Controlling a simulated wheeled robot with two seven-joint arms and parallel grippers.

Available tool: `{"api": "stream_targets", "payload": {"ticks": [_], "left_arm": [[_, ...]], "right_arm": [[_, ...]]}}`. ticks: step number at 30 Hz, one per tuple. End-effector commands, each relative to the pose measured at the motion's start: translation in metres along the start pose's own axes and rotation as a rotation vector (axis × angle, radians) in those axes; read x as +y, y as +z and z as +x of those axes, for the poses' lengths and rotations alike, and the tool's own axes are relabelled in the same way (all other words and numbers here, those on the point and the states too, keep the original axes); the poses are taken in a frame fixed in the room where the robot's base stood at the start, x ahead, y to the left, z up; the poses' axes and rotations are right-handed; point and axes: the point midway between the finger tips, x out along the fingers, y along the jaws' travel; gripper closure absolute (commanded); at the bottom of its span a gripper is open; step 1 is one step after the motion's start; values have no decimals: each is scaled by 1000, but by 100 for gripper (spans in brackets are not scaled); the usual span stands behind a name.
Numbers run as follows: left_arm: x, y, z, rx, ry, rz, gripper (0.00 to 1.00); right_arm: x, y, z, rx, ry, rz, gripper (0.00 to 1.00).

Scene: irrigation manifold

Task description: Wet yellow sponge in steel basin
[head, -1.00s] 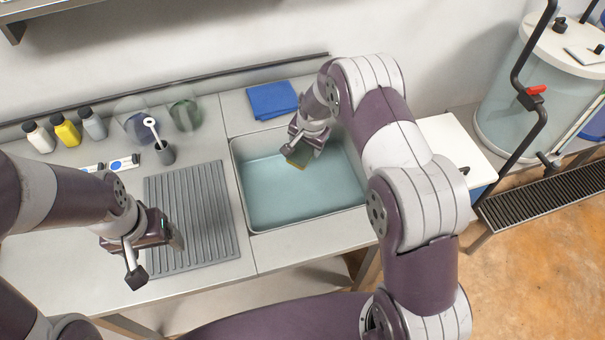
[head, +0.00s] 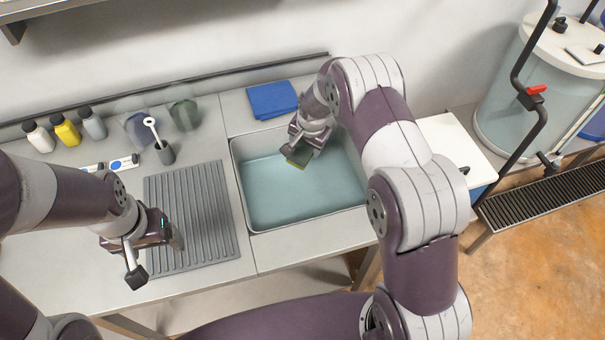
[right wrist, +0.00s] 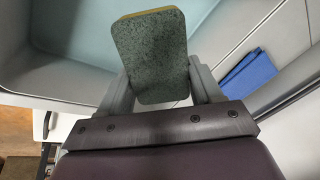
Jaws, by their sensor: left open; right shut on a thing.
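The sponge (head: 298,158) shows a dark green face with a thin yellow edge. My right gripper (head: 302,152) is shut on it and holds it over the back part of the steel basin (head: 242,200). In the right wrist view the sponge (right wrist: 152,55) sits tilted between the two fingers, its green speckled face toward the camera. The basin holds pale blue water (head: 300,195). I cannot tell whether the sponge touches the water. My left gripper (head: 155,258) is open and empty above the front left of the grey ribbed mat (head: 200,200).
A folded blue cloth (head: 272,99) lies behind the basin. A white-lidded box (head: 450,145) is right of the basin.

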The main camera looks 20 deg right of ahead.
Motion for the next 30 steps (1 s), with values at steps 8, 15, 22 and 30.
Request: {"api": "stream_targets", "payload": {"ticks": [8, 15, 22, 30], "left_arm": [[0, 0, 0, 0, 0, 0, 20], [0, 0, 0, 0, 0, 0, 20], [0, -2, -18, 0, 0, 0, 20], [0, -3, -28, 0, 0, 0, 20]], "right_arm": [[0, 0, 0, 0, 0, 0, 60], [0, 0, -1, 0, 0, 0, 60], [-5, -5, -23, 0, 0, 0, 60], [-8, -8, -39, -1, 0, 0, 60]]}}
